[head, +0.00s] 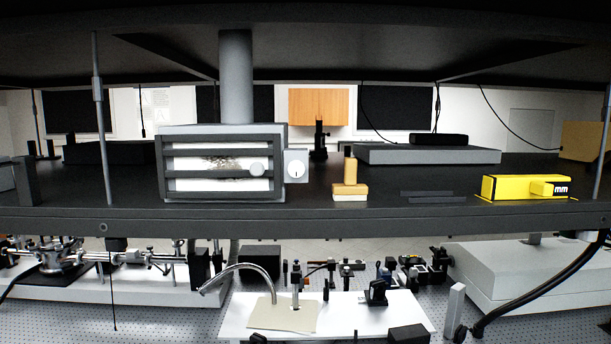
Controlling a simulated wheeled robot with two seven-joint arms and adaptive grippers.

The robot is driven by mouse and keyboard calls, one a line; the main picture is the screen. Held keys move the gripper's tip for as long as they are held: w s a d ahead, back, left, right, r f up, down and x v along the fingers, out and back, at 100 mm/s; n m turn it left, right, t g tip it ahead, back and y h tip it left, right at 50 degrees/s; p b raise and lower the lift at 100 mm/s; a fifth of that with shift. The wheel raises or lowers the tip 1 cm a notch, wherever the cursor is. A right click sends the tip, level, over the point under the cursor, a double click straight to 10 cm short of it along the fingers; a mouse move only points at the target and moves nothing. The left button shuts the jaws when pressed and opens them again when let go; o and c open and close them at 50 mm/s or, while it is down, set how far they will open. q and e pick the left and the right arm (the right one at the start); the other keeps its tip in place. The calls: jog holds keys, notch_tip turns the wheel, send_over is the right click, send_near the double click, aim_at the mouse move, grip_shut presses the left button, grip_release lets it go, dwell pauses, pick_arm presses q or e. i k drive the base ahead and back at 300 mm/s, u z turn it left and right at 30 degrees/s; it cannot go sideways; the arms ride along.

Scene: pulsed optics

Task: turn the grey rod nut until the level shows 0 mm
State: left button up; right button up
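A yellow level (505,188) lies on the right part of the black shelf (400,212). Its raised end block has a small dark display with "mm" on it; I cannot make out a number. A thin grey vertical rod (100,150) stands at the left of the shelf, with a thicker grey sleeve (97,88), which looks like a rod nut, near its top. Another grey rod (604,135) is at the right edge, partly cut off. I cannot tell which rod carries the task's nut. Neither of my grippers can be made out in the head view.
A grey slatted box (225,196) with a thick pipe, and a small orange-and-cream block (350,191), stand on the shelf. A flat grey case (428,155) lies behind. A dark upper panel (330,50) hangs above. Optics crowd the perforated table (160,325) below.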

aim_at(584, 235)
jog(key=z, duration=1.1)
jog(key=k, duration=0.3)
jog(key=z, duration=0.4)
